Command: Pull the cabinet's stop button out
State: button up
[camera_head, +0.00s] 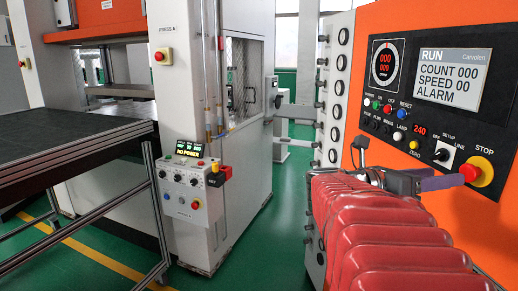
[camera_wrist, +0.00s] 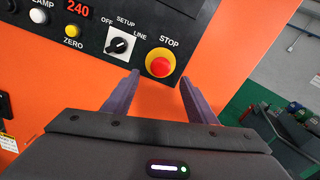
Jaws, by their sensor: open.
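The cabinet's stop button (camera_head: 470,173) is a red knob on a yellow round base, under the word STOP at the lower right of the black panel (camera_head: 400,120). In the wrist view the stop button (camera_wrist: 160,67) sits just beyond and between the fingertips. My gripper (camera_wrist: 158,75) is open, with its two purple-grey fingers apart. In the head view my gripper (camera_head: 462,178) reaches in from the left, with a finger close to the button. I cannot tell whether a finger touches it. The button is in full view in the wrist view.
A selector switch (camera_wrist: 120,45) marked OFF, SETUP, LINE is left of the button, and a yellow ZERO button (camera_wrist: 72,31) is further left. The cabinet screen (camera_head: 449,70) reads RUN, COUNT 000, SPEED 00, ALARM. Another red stop button (camera_head: 159,56) is on the press at left.

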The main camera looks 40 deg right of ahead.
aim_at(465, 173)
jog(key=x, duration=0.9)
jog(key=shift+c, duration=0.6)
grip_shut()
